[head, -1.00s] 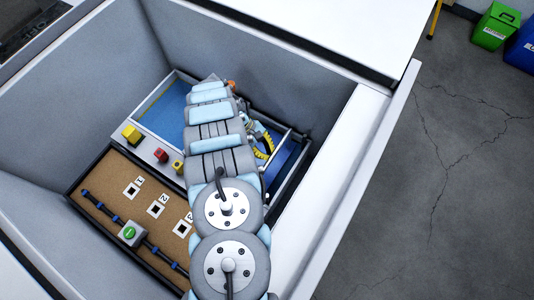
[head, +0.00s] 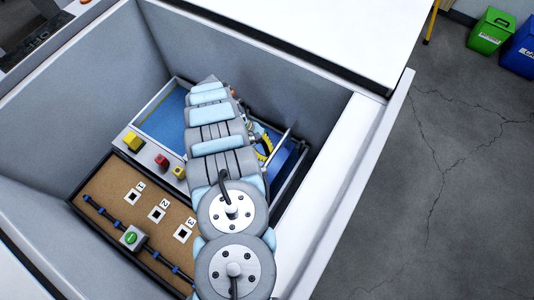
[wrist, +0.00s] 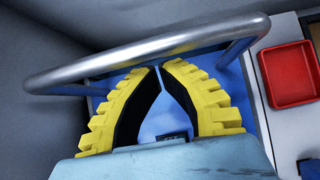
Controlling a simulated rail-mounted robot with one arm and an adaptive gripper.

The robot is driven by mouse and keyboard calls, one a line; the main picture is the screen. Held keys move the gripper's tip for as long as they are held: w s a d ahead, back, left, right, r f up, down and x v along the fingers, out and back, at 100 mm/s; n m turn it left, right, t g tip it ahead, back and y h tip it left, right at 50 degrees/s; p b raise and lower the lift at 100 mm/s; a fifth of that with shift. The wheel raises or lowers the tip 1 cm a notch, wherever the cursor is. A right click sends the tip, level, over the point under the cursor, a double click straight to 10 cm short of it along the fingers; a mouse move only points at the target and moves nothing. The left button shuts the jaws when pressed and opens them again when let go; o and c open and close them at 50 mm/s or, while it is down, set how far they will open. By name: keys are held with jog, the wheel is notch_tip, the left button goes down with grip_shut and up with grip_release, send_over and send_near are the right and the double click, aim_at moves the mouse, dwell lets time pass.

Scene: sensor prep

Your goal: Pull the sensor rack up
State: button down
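The sensor rack shows in the head view as a blue piece (head: 283,158) with a thin metal bar, right of my arm, at the bottom of the deep grey bin. My arm hides part of it. In the wrist view its grey metal handle (wrist: 150,54) crosses the upper picture, on blue uprights. My gripper (wrist: 159,67) has yellow ribbed fingers with black inner pads. The fingertips nearly meet, with a thin gap, just below the handle in the picture. I see no handle between the pads. My gripper also shows in the head view (head: 264,149), partly hidden.
Grey walls (head: 80,95) enclose the workspace closely. A brown board (head: 120,205) with numbered squares and a green button (head: 130,237) lies at lower left. Yellow (head: 133,141) and red (head: 161,161) containers stand near it. A red tray (wrist: 289,75) is right in the wrist view.

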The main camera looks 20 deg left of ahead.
jog(key=shift+a+f+b, duration=0.25)
jog(key=shift+f+b, duration=0.2)
jog(key=shift+f, duration=0.65)
jog(key=shift+a+r, duration=0.1)
jog(key=shift+a, duration=0.25)
jog(key=p+v, duration=0.2)
jog(key=v, duration=0.7)
jog(key=shift+r, duration=0.3)
jog(key=shift+a, duration=0.1)
